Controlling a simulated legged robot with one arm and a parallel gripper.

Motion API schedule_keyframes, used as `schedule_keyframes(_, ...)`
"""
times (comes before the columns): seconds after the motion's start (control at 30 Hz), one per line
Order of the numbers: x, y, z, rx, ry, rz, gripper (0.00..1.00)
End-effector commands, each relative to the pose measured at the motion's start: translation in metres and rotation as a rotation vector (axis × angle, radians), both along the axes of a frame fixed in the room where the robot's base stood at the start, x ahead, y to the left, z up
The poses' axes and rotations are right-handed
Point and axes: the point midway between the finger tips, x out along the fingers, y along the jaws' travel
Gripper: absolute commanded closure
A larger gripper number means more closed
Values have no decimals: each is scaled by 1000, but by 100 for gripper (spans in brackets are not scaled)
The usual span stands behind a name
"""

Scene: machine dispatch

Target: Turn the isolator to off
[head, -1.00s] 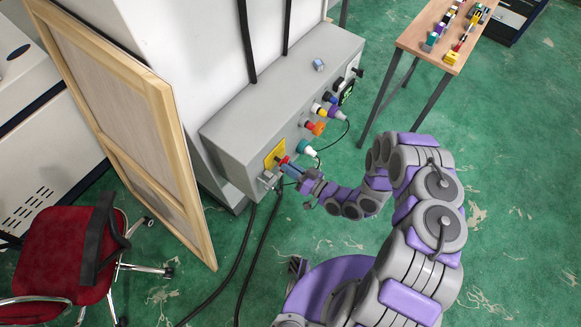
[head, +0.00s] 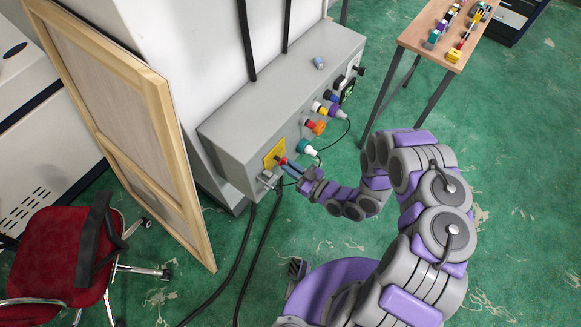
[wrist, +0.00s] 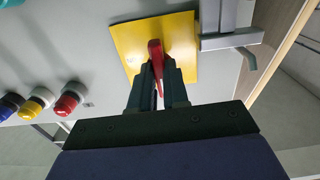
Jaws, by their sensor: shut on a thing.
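The isolator is a red handle (wrist: 155,62) on a yellow plate (wrist: 183,38), which sits on the front of a grey control box. In the head view the yellow plate (head: 274,153) is at the box's near left end, with the red handle (head: 282,161) just in front of it. My gripper (wrist: 158,80) is shut on the red handle, one dark finger on each side. It also shows in the head view (head: 291,167). The fingers hide part of the handle, and I see no position marks on the plate.
A grey latch (wrist: 232,38) sticks out beside the plate. Several coloured knobs and connectors (head: 315,127) line the box's front. A wooden panel (head: 130,130) and a red chair (head: 60,255) stand left, and a table (head: 430,40) back right. Black cables (head: 262,245) hang below.

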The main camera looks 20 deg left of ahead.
Motion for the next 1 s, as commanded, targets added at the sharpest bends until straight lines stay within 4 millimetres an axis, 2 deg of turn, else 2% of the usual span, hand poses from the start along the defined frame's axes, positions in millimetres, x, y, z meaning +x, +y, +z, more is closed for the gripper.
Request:
schedule_keyframes(0.27, 0, -1, -2, -6, 0, -3, 100)
schedule_keyframes(0.3, 0, -1, -2, -5, 0, -3, 84)
schedule_keyframes(0.57, 0, 0, 0, -2, -1, -1, 60)
schedule_keyframes(1.0, -1, -2, 1, 0, -2, -1, 60)
